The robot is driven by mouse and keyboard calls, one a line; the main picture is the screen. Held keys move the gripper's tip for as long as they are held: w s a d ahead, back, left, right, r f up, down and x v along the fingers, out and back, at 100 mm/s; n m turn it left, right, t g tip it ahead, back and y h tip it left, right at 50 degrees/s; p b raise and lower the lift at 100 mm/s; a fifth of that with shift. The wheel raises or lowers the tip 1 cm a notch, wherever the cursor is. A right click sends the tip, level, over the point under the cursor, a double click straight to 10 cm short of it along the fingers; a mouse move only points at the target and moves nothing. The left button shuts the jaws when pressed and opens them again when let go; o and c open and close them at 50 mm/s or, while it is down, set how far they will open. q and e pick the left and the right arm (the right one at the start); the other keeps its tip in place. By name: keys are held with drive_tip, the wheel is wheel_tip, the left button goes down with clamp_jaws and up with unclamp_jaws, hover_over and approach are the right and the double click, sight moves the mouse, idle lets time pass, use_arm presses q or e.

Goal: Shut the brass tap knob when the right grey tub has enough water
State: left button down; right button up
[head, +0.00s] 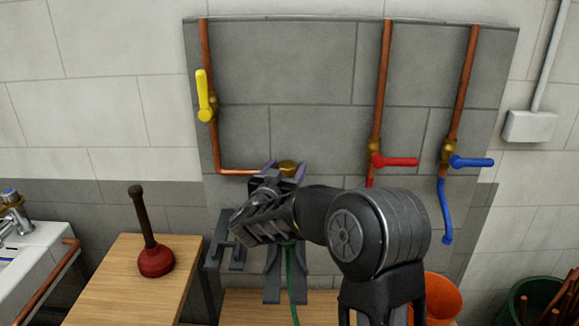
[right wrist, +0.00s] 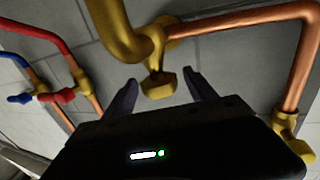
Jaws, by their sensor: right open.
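The brass tap knob (head: 288,166) sits at the end of the copper pipe on the grey wall panel. It also shows in the right wrist view (right wrist: 158,86), below a thick curved brass spout. My right gripper (head: 285,165) is open, with one dark finger on each side of the knob. In the right wrist view the gripper (right wrist: 160,80) shows a gap between each finger and the knob. My arm and gripper hide most of the tap in the head view. No grey tub and no water can be seen. My left gripper is not in view.
A yellow lever (head: 205,96), a red lever (head: 395,161) and a blue lever (head: 470,161) are on nearby pipes. A red plunger (head: 155,260) stands on a wooden top (head: 115,290). A green hose (head: 293,285) hangs below my gripper. An orange bucket (head: 443,296) is at lower right.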

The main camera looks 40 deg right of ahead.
sight(284, 172)
drive_tip(key=v, duration=0.4)
drive_tip(key=shift+s+a+b, duration=0.2)
drive_tip(key=shift+b, duration=0.15)
